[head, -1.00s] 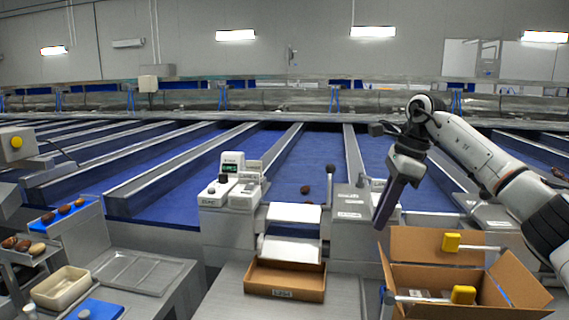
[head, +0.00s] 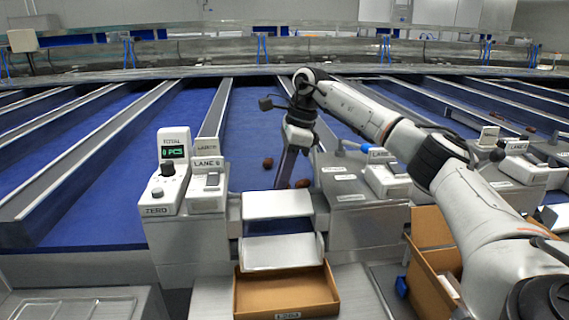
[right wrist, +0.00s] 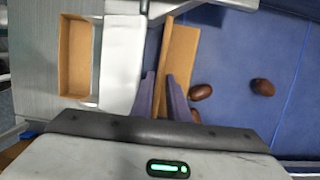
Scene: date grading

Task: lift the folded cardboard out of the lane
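The folded cardboard (right wrist: 180,55) shows in the right wrist view as a tan strip lying at the lane's near end, beside the white chute (right wrist: 121,65). In the head view I cannot make it out. My right gripper (right wrist: 161,85) is open, its two purple fingers apart, with part of the cardboard showing between and beyond them. Whether the fingers touch it I cannot tell. In the head view the right gripper (head: 283,185) points down into the blue lane (head: 245,130). My left gripper is not in view.
Several brown dates lie near the gripper, one left of it (head: 267,163) and one right (head: 302,184). A scale and lane unit (head: 172,175) stand left, a control box (head: 385,178) right. A shallow cardboard tray (head: 286,292) sits below the chute. An open carton (head: 425,270) is at right.

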